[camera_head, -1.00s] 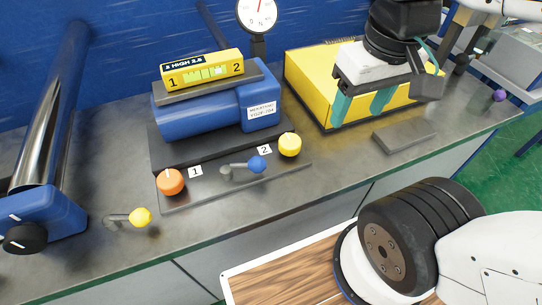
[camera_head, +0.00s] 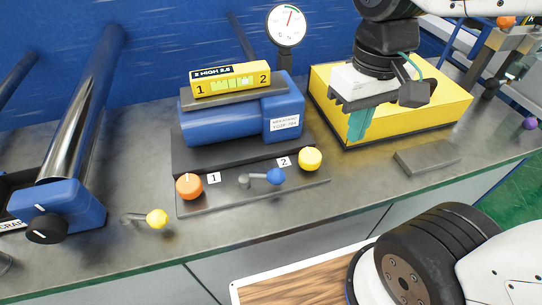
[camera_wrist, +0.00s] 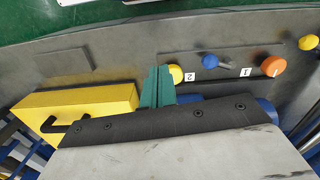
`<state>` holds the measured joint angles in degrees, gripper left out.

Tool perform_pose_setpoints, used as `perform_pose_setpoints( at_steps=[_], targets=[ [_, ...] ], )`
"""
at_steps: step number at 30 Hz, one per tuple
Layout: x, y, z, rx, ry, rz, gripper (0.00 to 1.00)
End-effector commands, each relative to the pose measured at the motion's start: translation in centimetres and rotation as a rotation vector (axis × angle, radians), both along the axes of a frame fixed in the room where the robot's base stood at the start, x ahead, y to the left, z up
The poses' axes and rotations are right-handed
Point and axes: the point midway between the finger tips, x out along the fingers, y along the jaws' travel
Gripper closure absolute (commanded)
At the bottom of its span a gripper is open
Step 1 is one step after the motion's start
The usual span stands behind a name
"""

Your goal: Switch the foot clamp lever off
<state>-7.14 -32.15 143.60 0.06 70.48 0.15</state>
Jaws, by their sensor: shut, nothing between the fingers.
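Several ball-ended levers show; no label naming the foot clamp is legible. One lever with a yellow ball (camera_head: 157,219) lies along the bench beside the left blue block. A blue-ball lever (camera_head: 275,176) sits on the dark plate between an orange knob (camera_head: 189,186) and a yellow knob (camera_head: 310,158); it also shows in the wrist view (camera_wrist: 209,62). A purple ball (camera_head: 530,123) is at the right end of the bench. My gripper (camera_head: 355,138) has teal fingers, pressed together and empty, in front of the yellow box, apart from the levers. The fingers also show in the wrist view (camera_wrist: 158,72).
A yellow box (camera_head: 440,104) stands behind my gripper, with a flat grey slab (camera_head: 427,157) before it. A blue motor-like unit (camera_head: 235,120) carries a yellow display (camera_head: 231,79); a dial gauge (camera_head: 287,25) rises behind. A chrome cylinder (camera_head: 85,110) slants at left. The bench front is mostly clear.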

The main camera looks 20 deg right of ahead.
Motion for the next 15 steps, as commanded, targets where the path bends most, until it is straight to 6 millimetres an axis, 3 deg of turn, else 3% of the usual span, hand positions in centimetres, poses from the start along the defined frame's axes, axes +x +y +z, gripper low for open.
perform_pose_setpoints(
  at_steps=[15],
  targets=[
    [8.9,9.3,-4.0,-0.045,0.257,0.153,1.00]
  ],
)
